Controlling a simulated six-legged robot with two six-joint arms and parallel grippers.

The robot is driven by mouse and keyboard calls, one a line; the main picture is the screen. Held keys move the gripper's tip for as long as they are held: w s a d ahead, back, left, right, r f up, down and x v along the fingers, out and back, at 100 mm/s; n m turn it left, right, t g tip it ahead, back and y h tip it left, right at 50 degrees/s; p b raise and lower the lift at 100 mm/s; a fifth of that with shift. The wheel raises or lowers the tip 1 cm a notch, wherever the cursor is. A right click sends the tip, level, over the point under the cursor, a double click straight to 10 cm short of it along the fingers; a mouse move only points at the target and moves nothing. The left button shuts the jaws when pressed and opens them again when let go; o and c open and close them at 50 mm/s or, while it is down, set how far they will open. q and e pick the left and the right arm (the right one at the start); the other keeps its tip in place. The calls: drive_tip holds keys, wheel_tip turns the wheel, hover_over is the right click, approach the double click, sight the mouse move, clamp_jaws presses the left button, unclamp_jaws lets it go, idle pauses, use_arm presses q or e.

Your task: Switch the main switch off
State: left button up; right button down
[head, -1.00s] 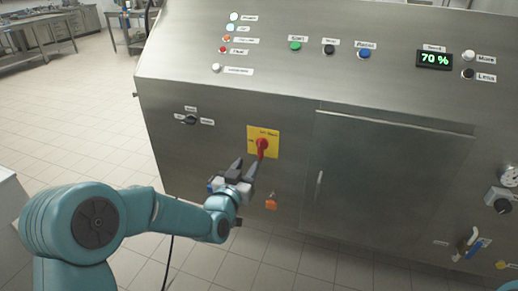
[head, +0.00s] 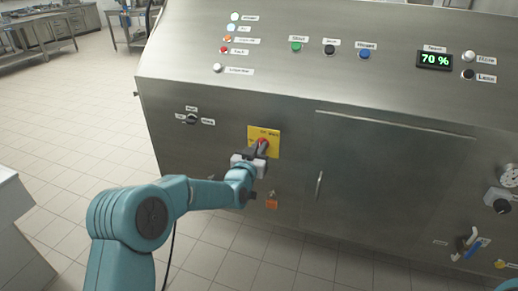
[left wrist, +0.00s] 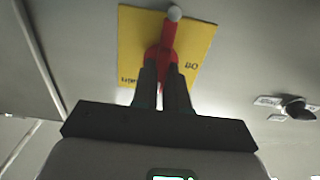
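The main switch is a red rotary handle (head: 262,143) on a yellow plate (head: 273,135) on the front of the steel cabinet. In the left wrist view the red handle (left wrist: 168,42) has a pale tip and stands over the yellow plate (left wrist: 200,42), whose lettering appears upside down. My left gripper (head: 257,150) is at the switch. Its two dark fingers (left wrist: 162,75) are close together with red between them and look shut on the handle. The fingers hide part of the handle. My right gripper is not in view.
A black selector knob (head: 191,119) is left of the switch. An orange padlock (head: 271,201) hangs below it. A cabinet door (head: 385,180) with a vertical handle is to the right. Buttons and a 70 % display (head: 434,60) are on the sloped panel above.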

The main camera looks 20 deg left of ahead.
use_arm(q)
clamp_jaws()
drive_tip(key=shift+a+f+n+b, duration=0.1)
drive_tip(key=shift+a+n+b, duration=0.05)
drive_tip(key=shift+n+b, duration=4.75)
drive_tip(key=shift+a+f+n+b, duration=0.1)
drive_tip(key=shift+n+b, duration=4)
drive_tip(key=shift+b, duration=1.55)
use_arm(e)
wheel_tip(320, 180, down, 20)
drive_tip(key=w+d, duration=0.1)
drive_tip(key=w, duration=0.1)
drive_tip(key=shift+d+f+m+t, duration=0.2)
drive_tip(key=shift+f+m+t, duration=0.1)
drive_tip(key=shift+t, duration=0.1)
use_arm(q)
drive_tip(key=o, duration=0.7)
unclamp_jaws()
drive_tip(key=shift+c, duration=0.2)
